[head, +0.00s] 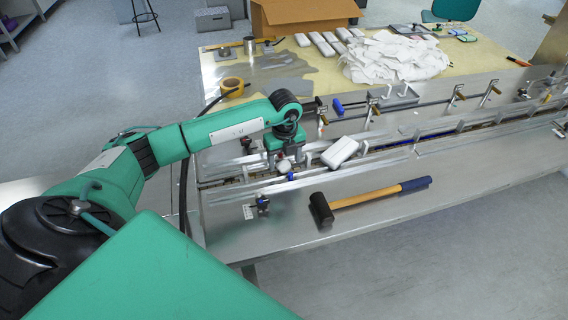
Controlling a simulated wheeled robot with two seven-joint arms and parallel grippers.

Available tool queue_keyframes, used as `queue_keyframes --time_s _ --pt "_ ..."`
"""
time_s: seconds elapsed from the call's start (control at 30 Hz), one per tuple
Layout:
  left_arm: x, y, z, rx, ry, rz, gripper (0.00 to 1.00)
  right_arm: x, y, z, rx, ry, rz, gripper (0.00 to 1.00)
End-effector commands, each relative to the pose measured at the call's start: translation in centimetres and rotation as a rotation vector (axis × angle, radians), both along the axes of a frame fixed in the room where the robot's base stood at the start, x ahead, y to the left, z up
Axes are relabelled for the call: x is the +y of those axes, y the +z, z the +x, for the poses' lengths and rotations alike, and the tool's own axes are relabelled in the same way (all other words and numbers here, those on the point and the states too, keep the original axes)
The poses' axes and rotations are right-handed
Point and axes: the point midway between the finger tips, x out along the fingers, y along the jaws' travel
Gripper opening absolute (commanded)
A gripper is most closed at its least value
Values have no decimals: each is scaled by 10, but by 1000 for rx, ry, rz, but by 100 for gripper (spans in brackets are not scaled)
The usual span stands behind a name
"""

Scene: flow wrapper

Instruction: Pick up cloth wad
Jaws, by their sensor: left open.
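A small whitish lump (283,167), which looks like the cloth wad, shows at the left end of the wrapper's infeed channel. My left gripper (286,160) points down right at it, with its wrist above. The gripper is open. The fingertips are small and partly hidden, so I cannot tell whether they touch the lump. My right gripper is not in view.
A white packet (340,152) lies tilted on the rails (420,138) just right of the gripper. A hammer (370,196) lies on the steel table in front. Behind stand a yellow tape roll (232,87), a pile of white wrappers (395,60) and a cardboard box (300,15).

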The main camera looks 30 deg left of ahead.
Motion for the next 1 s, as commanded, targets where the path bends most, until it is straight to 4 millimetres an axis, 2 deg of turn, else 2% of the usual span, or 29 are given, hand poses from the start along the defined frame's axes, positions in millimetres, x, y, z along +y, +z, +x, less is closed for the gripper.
queue_keyframes --time_s 0.13,0.37,0.4,0.63,1.0 --pt "0 -15 0 1 1 1 65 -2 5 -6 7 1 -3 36" --pt "0 -18 0 -1 1 0 65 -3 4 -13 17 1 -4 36" --pt "1 -18 0 -1 1 0 64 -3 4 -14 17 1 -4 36" --pt "1 -17 0 -1 1 0 18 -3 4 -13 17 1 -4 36" --pt "1 -16 0 -1 1 0 18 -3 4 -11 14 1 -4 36"
